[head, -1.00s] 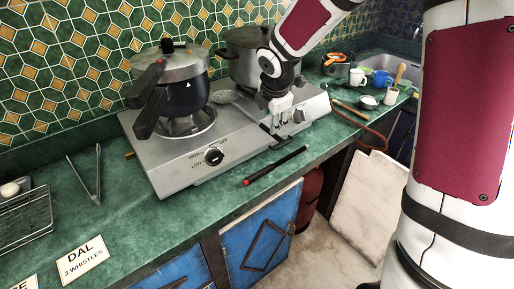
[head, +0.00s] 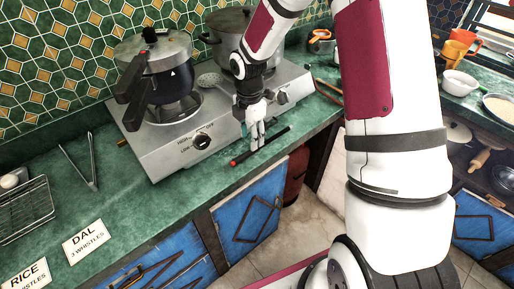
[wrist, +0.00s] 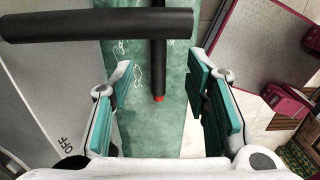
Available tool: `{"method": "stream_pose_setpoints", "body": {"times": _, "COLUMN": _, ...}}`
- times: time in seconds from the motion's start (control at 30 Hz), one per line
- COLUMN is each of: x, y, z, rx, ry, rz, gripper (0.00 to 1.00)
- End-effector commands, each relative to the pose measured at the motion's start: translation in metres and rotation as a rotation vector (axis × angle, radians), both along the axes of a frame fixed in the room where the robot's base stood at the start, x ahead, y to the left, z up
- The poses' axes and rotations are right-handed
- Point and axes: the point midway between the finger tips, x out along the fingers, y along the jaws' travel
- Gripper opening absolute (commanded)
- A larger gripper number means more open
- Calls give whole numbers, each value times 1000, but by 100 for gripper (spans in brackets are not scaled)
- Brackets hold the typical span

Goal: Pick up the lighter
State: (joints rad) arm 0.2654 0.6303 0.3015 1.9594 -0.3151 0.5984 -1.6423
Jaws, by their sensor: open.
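The lighter (head: 272,139) is a thin black stick with a red tip, lying on the green counter in front of the stove. In the wrist view the lighter (wrist: 158,70) runs up and down the picture between my fingers, red tip nearest me. My gripper (head: 256,146) points down at the stove's front edge, by the lighter's middle. In the wrist view my gripper (wrist: 163,88) is open, its teal pads on either side of the lighter and apart from it. A thick black handle (wrist: 90,25) crosses above and hides part of the lighter.
The steel gas stove (head: 170,152) stands just behind the lighter, with a pressure cooker (head: 170,85) and a slotted spoon (head: 212,80) on it. Tongs (head: 92,160) lie on the left. The counter's front edge (head: 215,200) is close to the lighter.

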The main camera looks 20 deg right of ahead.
Motion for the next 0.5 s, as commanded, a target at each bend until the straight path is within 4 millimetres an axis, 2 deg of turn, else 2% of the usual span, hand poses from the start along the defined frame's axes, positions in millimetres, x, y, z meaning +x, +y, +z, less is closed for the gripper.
{"method": "stream_pose_setpoints", "body": {"times": 0.17, "x": 0, "y": -1, "z": -10, "rx": 0, "ry": 1, "rz": -1, "gripper": 43}}
{"method": "stream_pose_setpoints", "body": {"times": 0.5, "x": 3, "y": -3, "z": -53, "rx": 0, "ry": 1, "rz": -1, "gripper": 43}}
